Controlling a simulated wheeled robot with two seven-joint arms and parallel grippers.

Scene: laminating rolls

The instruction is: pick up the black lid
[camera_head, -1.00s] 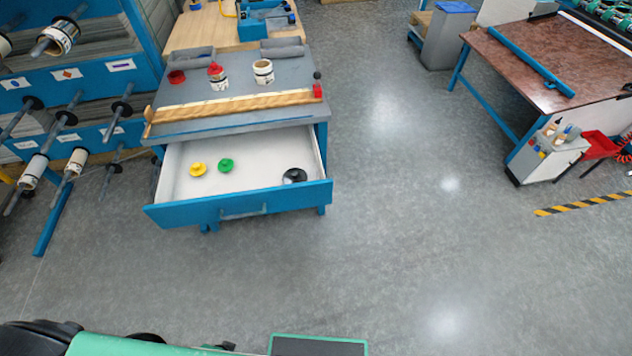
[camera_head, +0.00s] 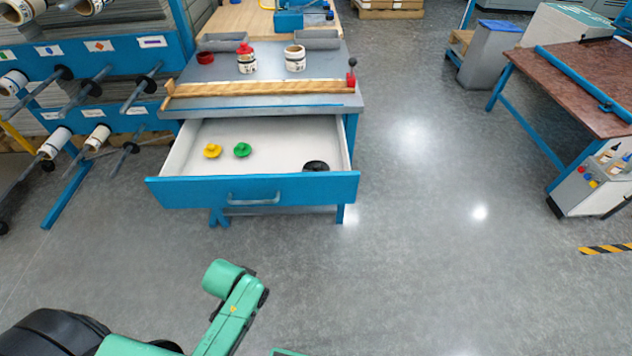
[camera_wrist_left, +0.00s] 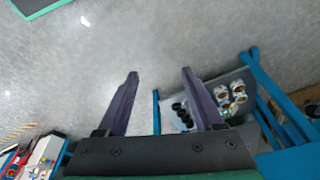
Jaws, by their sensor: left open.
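The black lid (camera_head: 316,166) lies at the right front corner inside the open drawer (camera_head: 252,190), partly hidden by the drawer's front wall. A yellow lid (camera_head: 213,151) and a green lid (camera_head: 243,150) lie in the drawer's left half. My left arm shows at the bottom left of the head view, short of the drawer; its gripper cannot be made out there. In the left wrist view my left gripper (camera_wrist_left: 160,74) is open and empty over the floor. The black lid cannot be picked out in that view. My right gripper is not in view.
On the cabinet top (camera_head: 200,107) are a red-topped roll (camera_head: 247,62), a white roll (camera_head: 295,58), a red ring (camera_head: 206,58) and a wooden bar (camera_head: 258,87). A roll rack (camera_head: 100,50) stands left. Floor before the drawer is clear.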

